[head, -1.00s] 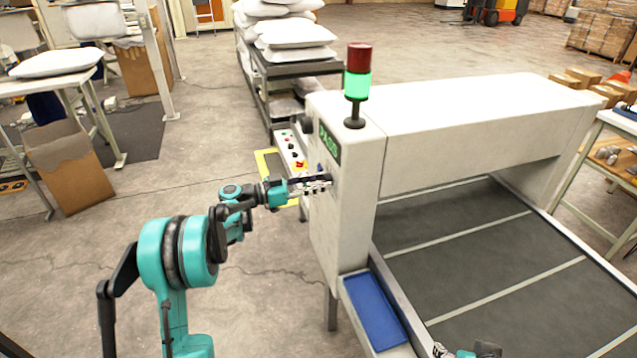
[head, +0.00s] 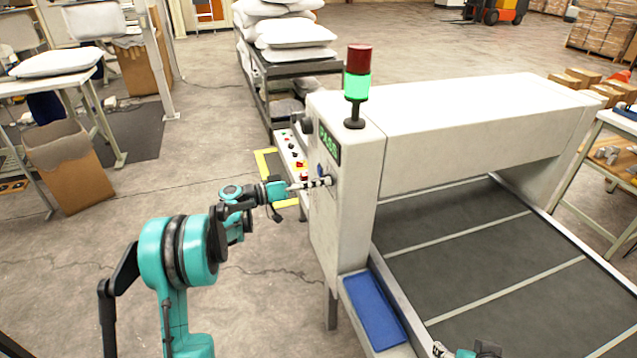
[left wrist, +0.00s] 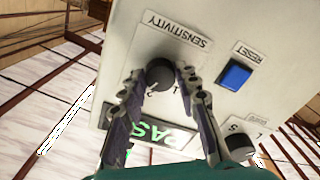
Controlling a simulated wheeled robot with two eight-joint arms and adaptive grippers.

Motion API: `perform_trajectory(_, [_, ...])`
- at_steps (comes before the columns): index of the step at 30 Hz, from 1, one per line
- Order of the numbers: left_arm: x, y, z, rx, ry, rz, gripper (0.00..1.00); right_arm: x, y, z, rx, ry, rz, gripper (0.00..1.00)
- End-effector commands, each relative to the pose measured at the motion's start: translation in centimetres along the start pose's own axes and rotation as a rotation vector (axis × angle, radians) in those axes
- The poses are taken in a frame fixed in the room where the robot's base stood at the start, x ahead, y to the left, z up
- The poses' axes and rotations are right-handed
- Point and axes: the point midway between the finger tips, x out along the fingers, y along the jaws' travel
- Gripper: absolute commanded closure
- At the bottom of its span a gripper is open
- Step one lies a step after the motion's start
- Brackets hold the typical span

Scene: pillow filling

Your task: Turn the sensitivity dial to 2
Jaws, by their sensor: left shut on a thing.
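The sensitivity dial (left wrist: 160,74) is a dark round knob under the SENSITIVITY label on the machine's pale panel (left wrist: 205,22). Digits 1 and 2 show beside it, partly hidden by the fingers; I cannot tell where the dial points. My left gripper (left wrist: 160,80) is shut on the dial, with a finger on each side. In the head view the left gripper (head: 325,182) reaches the machine's left face, and the dial is hidden there. My right gripper (head: 465,352) shows only in part at the bottom edge, too little to tell its state.
A blue RESET button (left wrist: 235,75) and another dark knob (left wrist: 239,146) sit near the dial. A PASS display (head: 330,143) is on the machine. A red and green light tower (head: 357,85) stands on top. A blue tray (head: 373,308) is below, beside the conveyor (head: 470,230).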

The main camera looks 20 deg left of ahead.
Motion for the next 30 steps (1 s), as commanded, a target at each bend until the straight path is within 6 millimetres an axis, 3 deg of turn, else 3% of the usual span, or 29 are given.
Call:
perform_trajectory(15, [0.00,0.04,-0.02,-0.352,0.000,-0.001,0.98,-0.14,0.00,-0.10,0.000,0.000,0.000,0.38])
perform_trajectory(30, [0.00,0.04,-0.01,-0.426,0.000,-0.001,0.98,-0.16,0.00,-0.11,0.000,0.000,0.000,0.38])
